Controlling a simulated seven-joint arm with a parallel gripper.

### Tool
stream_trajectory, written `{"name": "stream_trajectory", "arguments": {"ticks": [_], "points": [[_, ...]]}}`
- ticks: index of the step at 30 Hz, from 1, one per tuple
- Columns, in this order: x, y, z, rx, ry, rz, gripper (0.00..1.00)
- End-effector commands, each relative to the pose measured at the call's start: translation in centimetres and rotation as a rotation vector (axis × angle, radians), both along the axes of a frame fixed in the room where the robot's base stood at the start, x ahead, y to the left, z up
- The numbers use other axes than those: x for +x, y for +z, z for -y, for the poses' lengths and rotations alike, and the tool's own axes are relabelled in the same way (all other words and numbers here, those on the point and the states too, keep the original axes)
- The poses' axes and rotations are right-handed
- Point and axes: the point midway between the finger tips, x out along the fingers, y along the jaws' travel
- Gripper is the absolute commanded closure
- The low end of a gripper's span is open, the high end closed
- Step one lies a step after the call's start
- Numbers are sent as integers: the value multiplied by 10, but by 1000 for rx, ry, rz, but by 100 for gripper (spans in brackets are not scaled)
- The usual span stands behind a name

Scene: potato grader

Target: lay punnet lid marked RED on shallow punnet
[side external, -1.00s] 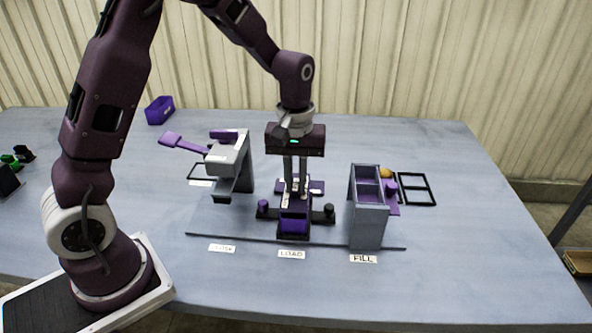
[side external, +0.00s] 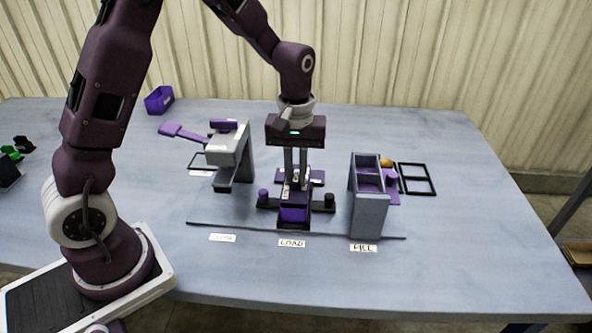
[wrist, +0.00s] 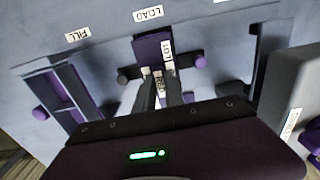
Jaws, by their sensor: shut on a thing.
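My gripper (side external: 297,186) points down over the LOAD station, its fingers close together and shut on a small piece with a white label. In the wrist view the fingertips (wrist: 160,78) meet at a white label that seems to read RED, so the held piece appears to be the lid. Most of the lid is hidden by the fingers. A purple punnet (side external: 294,215) sits in the dark holder at LOAD, just below and in front of the fingertips. It also shows in the wrist view (wrist: 150,45), with another label beside it. I cannot tell whether lid and punnet touch.
A grey stand with a purple lever (side external: 185,133) is left of LOAD. A tall grey FILL box (side external: 369,215) is close on the right, with a black frame (side external: 417,178) beyond. A purple bin (side external: 159,100) stands at the back left. The front table is clear.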

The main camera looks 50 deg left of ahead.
Motion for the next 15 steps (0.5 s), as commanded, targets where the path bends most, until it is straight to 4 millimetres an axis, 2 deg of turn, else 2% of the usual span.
{"name": "stream_trajectory", "arguments": {"ticks": [15], "points": [[0, -6, 0, 0, 0, 0, 100]]}}
